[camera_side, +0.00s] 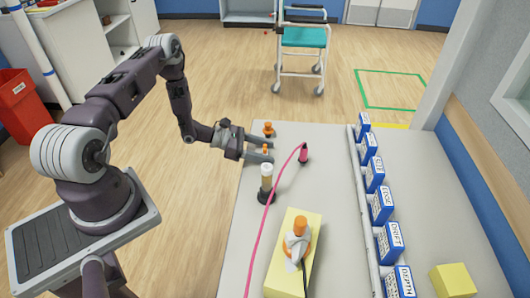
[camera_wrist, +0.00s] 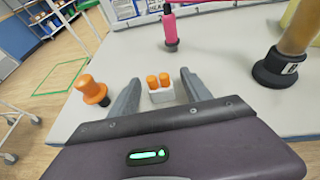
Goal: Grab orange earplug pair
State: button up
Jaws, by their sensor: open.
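The orange earplug pair (camera_wrist: 159,81) stands upright in a small white holder (camera_wrist: 161,96) on the light table, in the wrist view. In the side view the earplugs (camera_side: 265,148) show as a small orange spot between my fingers. My gripper (camera_wrist: 158,88) is open, with one grey finger on each side of the holder. It also shows in the side view (camera_side: 270,148), low over the table's left edge. I cannot tell whether the fingers touch the holder.
An orange-topped piece on a dark base (camera_wrist: 92,92) stands just outside one finger. A pink piece with a cord (camera_side: 303,153) and a tan cylinder on a black base (camera_side: 266,182) stand close by. A yellow block (camera_side: 285,270) and a row of blue-white boxes (camera_side: 381,205) lie farther off.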

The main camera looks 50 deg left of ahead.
grip_shut()
jog(key=shift+r, duration=0.1)
